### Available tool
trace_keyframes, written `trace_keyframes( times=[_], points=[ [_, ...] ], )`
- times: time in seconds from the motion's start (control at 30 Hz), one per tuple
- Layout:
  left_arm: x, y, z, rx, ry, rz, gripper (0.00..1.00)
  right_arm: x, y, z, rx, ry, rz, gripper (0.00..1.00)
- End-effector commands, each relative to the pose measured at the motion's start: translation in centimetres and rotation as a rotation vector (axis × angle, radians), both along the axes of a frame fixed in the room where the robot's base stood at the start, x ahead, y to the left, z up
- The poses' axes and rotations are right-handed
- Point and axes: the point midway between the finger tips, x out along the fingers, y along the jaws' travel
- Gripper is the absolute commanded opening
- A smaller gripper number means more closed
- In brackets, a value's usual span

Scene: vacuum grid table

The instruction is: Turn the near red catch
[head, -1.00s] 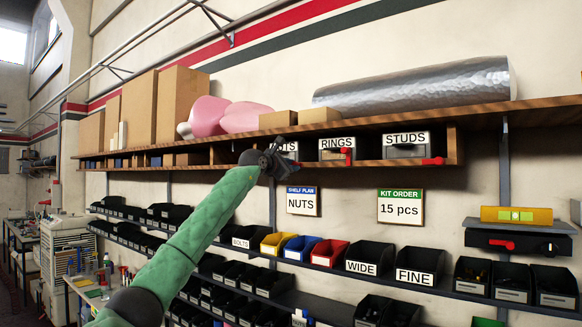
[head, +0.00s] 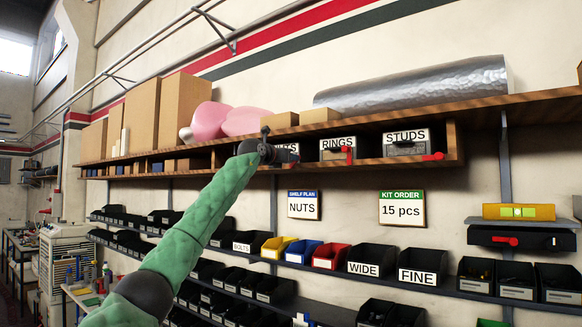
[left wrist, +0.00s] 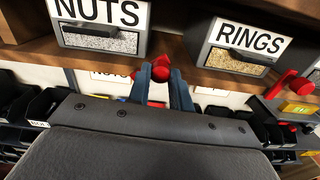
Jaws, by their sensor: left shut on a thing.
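The near red catch (left wrist: 160,68) shows in the left wrist view between the fingertips, at the lower right of the NUTS drawer (left wrist: 100,40). My left gripper (left wrist: 160,82) is shut on it, a finger on each side. In the head view my left gripper (head: 280,153) is up at the shelf, covering part of the NUTS drawer (head: 287,147) and hiding its catch. The RINGS drawer (head: 330,155) has a red catch (head: 348,155) hanging down. The STUDS drawer (head: 405,148) has a red catch (head: 434,156) lying sideways. My right gripper is out of view.
The wooden shelf (head: 490,107) carries boxes, pink rolls and a silver roll (head: 420,82). A SHELF PLAN card (head: 303,205) reading NUTS and a KIT ORDER card (head: 401,208) hang below. Rows of bins, including a red bin (head: 329,254), stand lower down.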

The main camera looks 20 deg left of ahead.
Motion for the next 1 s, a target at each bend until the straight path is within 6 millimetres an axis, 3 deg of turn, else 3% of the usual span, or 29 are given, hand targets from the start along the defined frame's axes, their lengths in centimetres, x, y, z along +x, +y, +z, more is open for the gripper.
trace_keyframes(
  times=[0.6, 1.0],
  points=[
    [0.6, 1.9, 1.3, -0.534, 0.192, 0.001, 0.0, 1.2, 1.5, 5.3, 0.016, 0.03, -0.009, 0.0],
    [1.0, 2.8, 1.5, -0.756, 0.273, 0.0, 0.0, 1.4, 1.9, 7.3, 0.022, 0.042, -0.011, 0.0]
  ],
)
